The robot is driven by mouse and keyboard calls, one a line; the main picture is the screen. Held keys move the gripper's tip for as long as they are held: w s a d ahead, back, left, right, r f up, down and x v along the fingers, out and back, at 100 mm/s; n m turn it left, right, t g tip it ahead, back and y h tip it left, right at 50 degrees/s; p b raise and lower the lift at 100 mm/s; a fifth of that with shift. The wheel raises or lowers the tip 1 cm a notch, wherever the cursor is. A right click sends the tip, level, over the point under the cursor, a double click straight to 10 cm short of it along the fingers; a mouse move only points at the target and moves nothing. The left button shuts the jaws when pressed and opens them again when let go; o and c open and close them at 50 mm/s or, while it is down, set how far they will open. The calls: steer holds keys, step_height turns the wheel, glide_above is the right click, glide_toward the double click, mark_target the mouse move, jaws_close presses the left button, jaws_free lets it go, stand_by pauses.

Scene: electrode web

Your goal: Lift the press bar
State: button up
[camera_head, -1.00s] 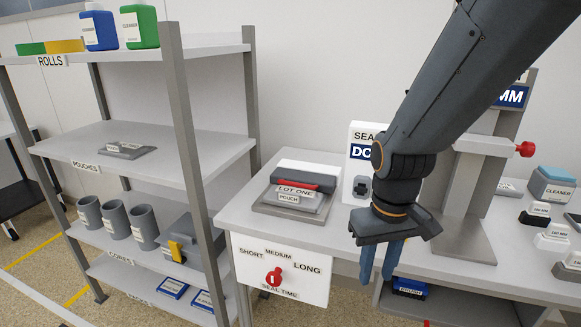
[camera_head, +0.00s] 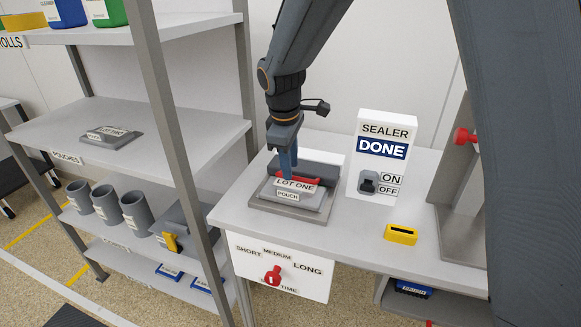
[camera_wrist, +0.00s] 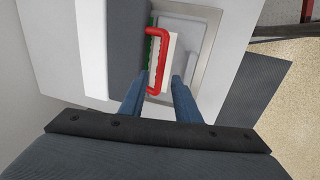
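The press bar (camera_head: 326,171) is a dark grey bar across the sealer's grey base (camera_head: 262,203); it looks lowered. Its red handle (camera_head: 311,182) faces the front and shows as a bracket shape in the wrist view (camera_wrist: 156,34). The pouch labelled LOT ONE (camera_head: 295,185) is at the bar's front. My gripper (camera_head: 287,170) is directly over the handle, pointing down. In the wrist view my open fingers (camera_wrist: 158,82) stand apart on either side of the handle's near end. I cannot tell whether they touch it.
The SEALER sign (camera_head: 384,131) reads DONE and has an ON/OFF switch (camera_head: 368,184). A yellow block (camera_head: 401,234) lies on the table to the right. A red dial (camera_head: 272,274) is on the front panel. A shelf post (camera_head: 172,150) stands left of the table.

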steer(key=shift+w+d+f, duration=0.1)
steer(key=shift+f, duration=0.5)
steer(key=shift+w+d+f, duration=0.1)
steer(key=shift+f, duration=0.45)
jaws_close()
steer(key=shift+a, duration=0.1)
steer(key=shift+r+p, duration=0.15)
steer(key=shift+p, duration=0.2)
